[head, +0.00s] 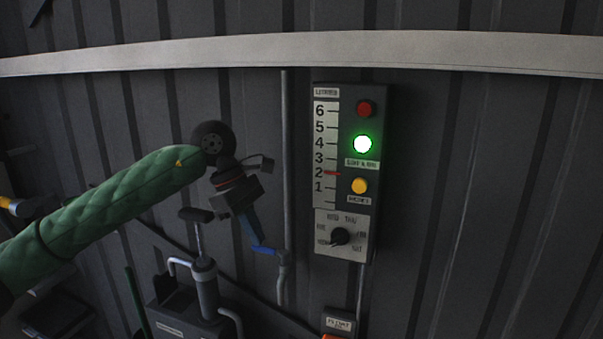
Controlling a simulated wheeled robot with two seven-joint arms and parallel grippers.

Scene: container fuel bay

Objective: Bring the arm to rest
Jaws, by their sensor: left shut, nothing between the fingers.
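My left arm in a green quilted sleeve comes in from the left. Its gripper (256,238) hangs from the black wrist, pointing down and slightly right, in front of the corrugated wall. The fingers are shut with nothing seen between them. My right gripper is out of view.
A wall panel (366,225) right of the gripper has a scale with a red pointer near 2, a red lamp (366,108), a lit green lamp (363,144), a yellow button (359,186) and a dark knob (340,236). A hand pump (206,284) stands below.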

